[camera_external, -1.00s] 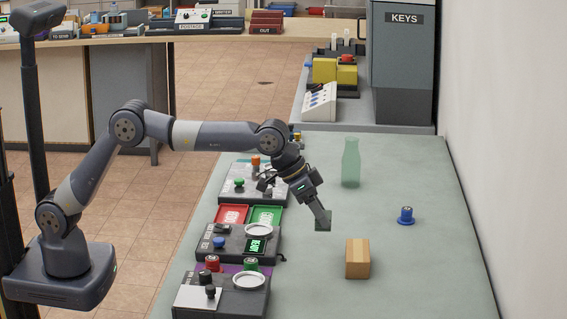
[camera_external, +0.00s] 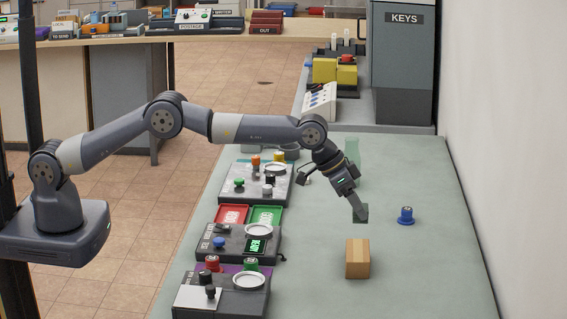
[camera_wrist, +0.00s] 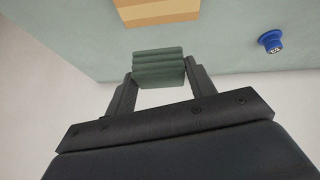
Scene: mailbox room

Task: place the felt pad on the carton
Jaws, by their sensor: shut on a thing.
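The felt pad (camera_wrist: 158,68) is a dark green ribbed block. My gripper (camera_external: 360,213) is shut on it, with a finger at each side in the wrist view. In the external view the felt pad is small and hard to tell from the fingertips; it hangs above the table, behind and above the carton. The carton (camera_external: 357,260) is a tan box with a lighter band on top, standing on the table. In the wrist view the carton (camera_wrist: 158,12) shows at the top edge, partly cut off, apart from the pad.
A blue round knob-like object (camera_external: 405,216) stands right of my gripper. A translucent green bottle (camera_external: 353,152) stands behind my wrist, partly hidden. Several control boxes (camera_external: 238,243) line the table's left edge. The table (camera_external: 420,275) is clear right of the carton.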

